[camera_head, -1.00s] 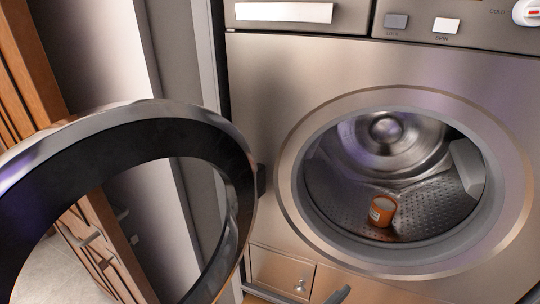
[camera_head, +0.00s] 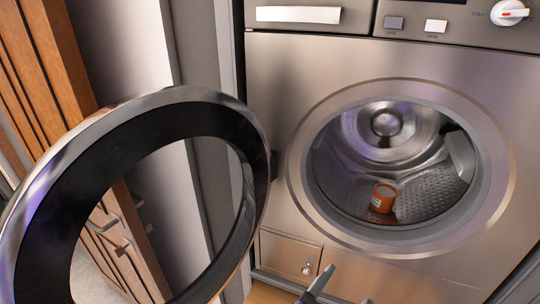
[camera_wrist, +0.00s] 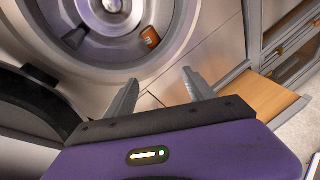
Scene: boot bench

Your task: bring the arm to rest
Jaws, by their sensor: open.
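My gripper (camera_wrist: 160,95) is open and empty in the wrist view, its two fingers apart in front of the washing machine. In the head view only part of my gripper (camera_head: 338,288) shows at the bottom edge, below the drum opening. The washing machine (camera_head: 290,80) has its round door (camera_head: 245,130) swung open to the left. An orange can with a pale label (camera_head: 383,198) rests inside the drum on its lower wall; it also shows in the wrist view (camera_wrist: 150,37). The gripper is outside the drum and apart from the can.
The open door ring stands out at the left, near the gripper's side. A small panel with a knob (camera_head: 290,253) is at the machine's lower left. Wooden cabinets (camera_head: 50,70) stand at the far left.

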